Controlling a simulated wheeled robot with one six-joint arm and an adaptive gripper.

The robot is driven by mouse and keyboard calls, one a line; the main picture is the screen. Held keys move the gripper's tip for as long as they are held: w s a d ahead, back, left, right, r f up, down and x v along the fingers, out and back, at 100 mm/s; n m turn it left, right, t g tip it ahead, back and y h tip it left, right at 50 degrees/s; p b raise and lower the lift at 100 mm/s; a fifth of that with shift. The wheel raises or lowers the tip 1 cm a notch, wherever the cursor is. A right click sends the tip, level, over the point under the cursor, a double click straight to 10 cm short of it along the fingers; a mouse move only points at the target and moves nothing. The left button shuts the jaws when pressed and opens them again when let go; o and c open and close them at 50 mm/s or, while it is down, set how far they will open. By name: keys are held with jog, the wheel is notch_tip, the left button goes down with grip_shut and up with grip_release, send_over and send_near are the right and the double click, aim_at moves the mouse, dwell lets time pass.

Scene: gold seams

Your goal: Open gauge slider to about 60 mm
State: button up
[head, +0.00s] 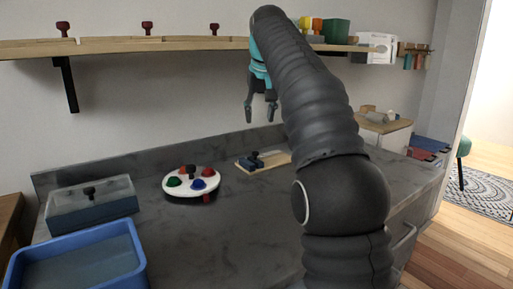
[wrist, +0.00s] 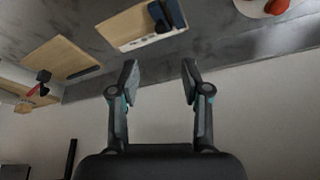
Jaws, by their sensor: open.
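The gauge is a light wooden board (head: 274,160) lying on the grey counter, in the middle of the head view. A dark blue slider block (head: 251,160) sits on it toward its left end. In the wrist view the board (wrist: 130,27) is at the top, with a pale strip along one edge and the blue slider (wrist: 167,14) at its right part. My gripper (head: 260,115) is open and empty, raised in the air above the counter, apart from the gauge. Its two spread fingers also show in the wrist view (wrist: 160,78). The slider's exact opening cannot be read.
A white round plate (head: 191,182) with coloured knobs stands left of the gauge. A grey box (head: 92,205) and a blue bin (head: 80,262) are farther left. A wooden shelf (head: 180,43) runs along the wall behind my gripper. Bare counter (head: 230,225) lies in front.

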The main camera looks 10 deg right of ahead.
aim_at(256, 152)
jog(key=b+x, duration=0.1)
jog(key=x, duration=1.1)
jog(key=shift+w+f, duration=0.1)
jog(key=shift+f, duration=0.2)
grip_shut()
